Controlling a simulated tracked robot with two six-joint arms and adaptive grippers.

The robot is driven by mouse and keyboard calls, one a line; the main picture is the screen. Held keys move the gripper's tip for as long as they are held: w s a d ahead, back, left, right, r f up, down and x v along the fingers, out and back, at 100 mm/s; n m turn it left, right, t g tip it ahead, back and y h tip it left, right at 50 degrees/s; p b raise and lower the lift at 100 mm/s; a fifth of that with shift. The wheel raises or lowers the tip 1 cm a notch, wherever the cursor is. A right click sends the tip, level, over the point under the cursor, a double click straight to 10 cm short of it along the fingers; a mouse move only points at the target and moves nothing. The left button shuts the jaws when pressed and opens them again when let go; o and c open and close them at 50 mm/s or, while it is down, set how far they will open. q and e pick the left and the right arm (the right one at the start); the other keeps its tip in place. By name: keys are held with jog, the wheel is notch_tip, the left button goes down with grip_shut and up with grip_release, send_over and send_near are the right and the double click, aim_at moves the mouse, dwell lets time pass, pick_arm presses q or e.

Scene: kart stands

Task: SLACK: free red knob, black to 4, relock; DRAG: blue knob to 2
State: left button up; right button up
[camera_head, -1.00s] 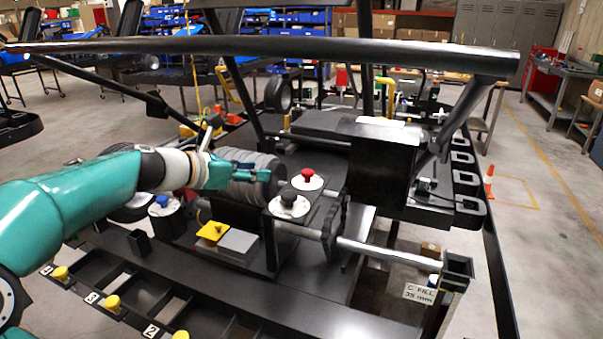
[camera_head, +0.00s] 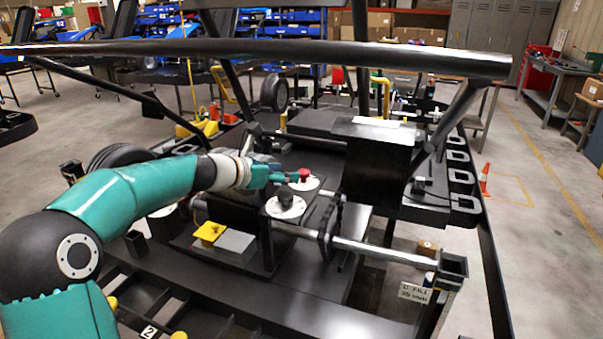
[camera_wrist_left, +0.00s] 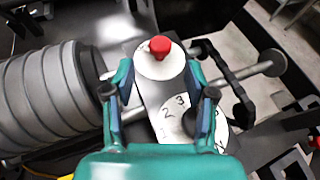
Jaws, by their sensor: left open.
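The red knob (camera_head: 304,174) stands on a round white dial on a dark plate. The black knob (camera_head: 286,199) sits on a second white dial (camera_head: 276,209) nearer me. My left gripper (camera_head: 285,178) is open, its fingers pointing at the red knob from the left. In the left wrist view the red knob (camera_wrist_left: 160,47) shows just beyond and between the spread fingertips (camera_wrist_left: 158,76); I see no contact. The numbered dial (camera_wrist_left: 171,119) shows 1, 2 and 3 there, partly hidden by the right finger. The blue knob is hidden behind my left arm. My right gripper is out of view.
A ribbed grey drum (camera_wrist_left: 42,100) lies beside the dial plate. A black bar crosses above the work area. A silver shaft (camera_head: 380,251) runs right from the dials. A yellow block (camera_head: 210,232) and grey block (camera_head: 235,241) stand in front.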

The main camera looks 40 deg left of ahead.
aim_at(299, 185)
pick_arm(q)
jog(key=x, duration=0.6)
jog(key=shift+p, duration=0.3)
